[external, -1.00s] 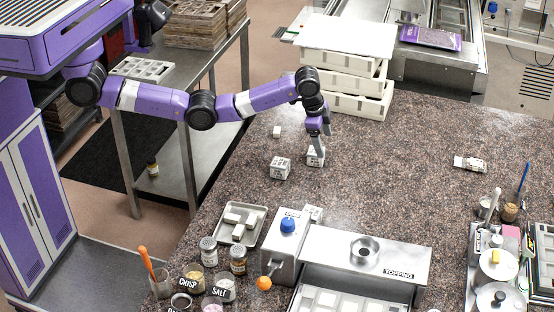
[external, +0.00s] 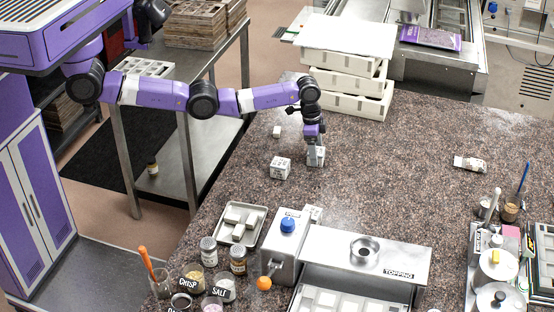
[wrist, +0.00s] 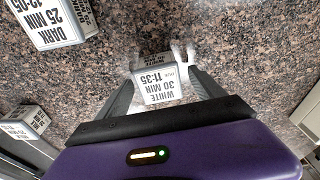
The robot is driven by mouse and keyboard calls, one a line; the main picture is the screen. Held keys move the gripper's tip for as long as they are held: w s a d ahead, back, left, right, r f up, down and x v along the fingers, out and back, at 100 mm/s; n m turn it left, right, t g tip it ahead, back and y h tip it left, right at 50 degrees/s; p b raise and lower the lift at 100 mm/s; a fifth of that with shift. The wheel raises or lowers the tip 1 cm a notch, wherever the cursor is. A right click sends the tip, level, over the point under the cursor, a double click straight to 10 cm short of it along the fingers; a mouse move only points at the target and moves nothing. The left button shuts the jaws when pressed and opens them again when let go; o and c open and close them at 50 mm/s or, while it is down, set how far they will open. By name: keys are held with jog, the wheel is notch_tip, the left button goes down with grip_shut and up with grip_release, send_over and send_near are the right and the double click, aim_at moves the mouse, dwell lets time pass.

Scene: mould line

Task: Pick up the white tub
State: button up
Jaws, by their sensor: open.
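The white tub (wrist: 163,90) is a small pale box whose label reads "WHITE 30 MIN 11-35". In the external view the tub (external: 316,158) stands on the speckled counter, partly covered from above by my gripper (external: 315,143). In the wrist view my gripper (wrist: 158,68) is open, with one finger on each side of the tub. I cannot tell whether either finger touches it. A similar tub (wrist: 50,22) labelled "DARK 25 MIN 12-05" stands apart; it also shows in the external view (external: 280,168).
Another small labelled box (wrist: 28,122) is at the wrist view's lower left. Stacked white trays (external: 345,75) stand behind my gripper. A metal tray (external: 240,238), jars and the topping machine (external: 365,262) are toward the front.

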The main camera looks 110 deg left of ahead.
jog(key=c, duration=1.4)
jog(key=shift+c, duration=0.8)
